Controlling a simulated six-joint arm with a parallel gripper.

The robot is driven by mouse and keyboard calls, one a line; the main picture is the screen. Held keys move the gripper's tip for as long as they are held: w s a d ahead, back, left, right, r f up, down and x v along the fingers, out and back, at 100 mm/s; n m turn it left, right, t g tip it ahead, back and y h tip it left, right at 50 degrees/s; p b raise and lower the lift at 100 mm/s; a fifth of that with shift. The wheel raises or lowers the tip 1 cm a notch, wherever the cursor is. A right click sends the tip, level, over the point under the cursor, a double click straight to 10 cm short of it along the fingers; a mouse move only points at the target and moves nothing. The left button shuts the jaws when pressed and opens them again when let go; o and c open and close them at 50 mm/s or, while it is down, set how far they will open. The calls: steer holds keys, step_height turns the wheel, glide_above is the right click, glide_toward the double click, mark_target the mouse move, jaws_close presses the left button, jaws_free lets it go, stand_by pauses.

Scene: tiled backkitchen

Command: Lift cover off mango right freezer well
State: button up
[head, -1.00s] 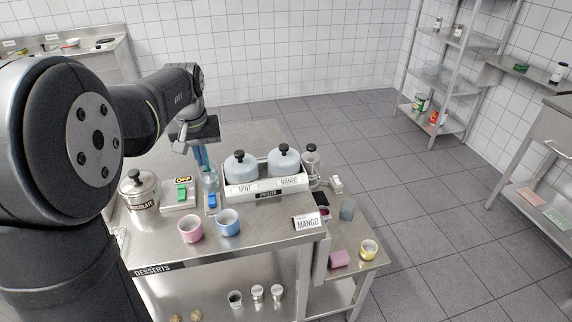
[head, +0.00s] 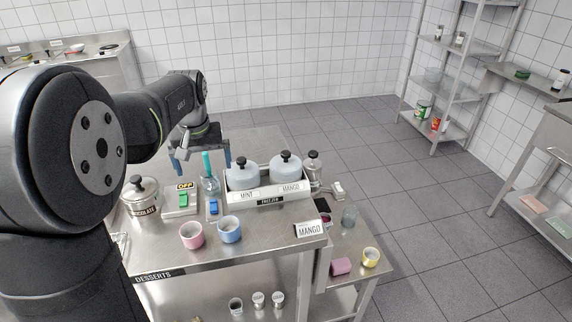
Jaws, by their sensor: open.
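The mango cover (head: 286,168) is a pale grey dome with a black knob. It sits on the right well of the white freezer box (head: 269,201), above the MANGO label. A like mint cover (head: 242,174) sits on the left well. My gripper (head: 201,168) is open and empty, with its blue fingers spread. In the picture it is left of the mint cover, behind the glass jar, and apart from both covers. Its height above the table is hard to tell.
A glass jar (head: 209,184) with a teal-handled tool stands left of the freezer. A steel pot (head: 140,194), a switch box (head: 181,200), a pink cup (head: 192,235) and a blue cup (head: 229,229) stand nearby. A MANGO sign (head: 309,229) stands at the front right.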

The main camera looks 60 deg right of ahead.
steer(key=s+d+r+m+h, duration=0.25)
steer(key=s+d+m, duration=0.2)
steer(key=d, duration=0.25)
steer(key=s+d+r+m+h, duration=0.1)
steer(key=s+d+r+m, duration=0.25)
steer(key=s+d, duration=0.3)
glide_above(284, 159)
steer(key=a, duration=0.3)
steer(key=shift+g, duration=0.4)
steer(key=f, duration=1)
steer(key=shift+s+d, duration=0.1)
steer(key=shift+s, duration=0.15)
steer(key=shift+x, duration=2.9)
steer(key=c, duration=0.6)
